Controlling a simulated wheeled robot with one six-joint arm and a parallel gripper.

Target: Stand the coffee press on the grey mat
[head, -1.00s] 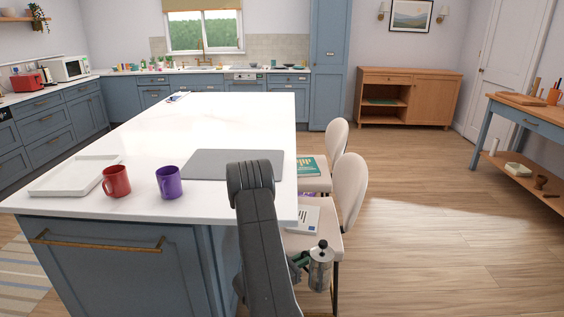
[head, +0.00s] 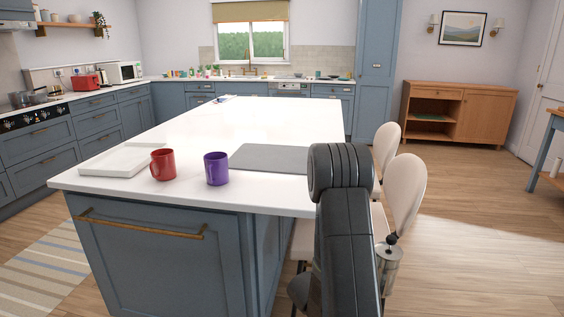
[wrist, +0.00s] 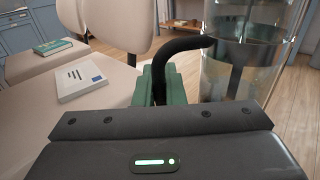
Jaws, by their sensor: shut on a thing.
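The coffee press (head: 389,266) is a clear cylinder with a metal-looking body and a dark knob. In the head view it hangs upright, low beside the island, partly behind my arm. In the wrist view the clear press (wrist: 240,85) fills the right side, with its black handle reaching left. My gripper (wrist: 158,88) has green fingertips shut on that handle. In the head view my arm hides the gripper. The grey mat (head: 262,158) lies flat on the white island top, its right end hidden by my arm.
A red mug (head: 163,164), a purple mug (head: 216,169) and a white tray (head: 112,163) stand left of the mat. Two cream chairs (head: 404,190) stand along the island's right side. A white book (wrist: 80,80) and a green book (wrist: 53,46) lie on seats.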

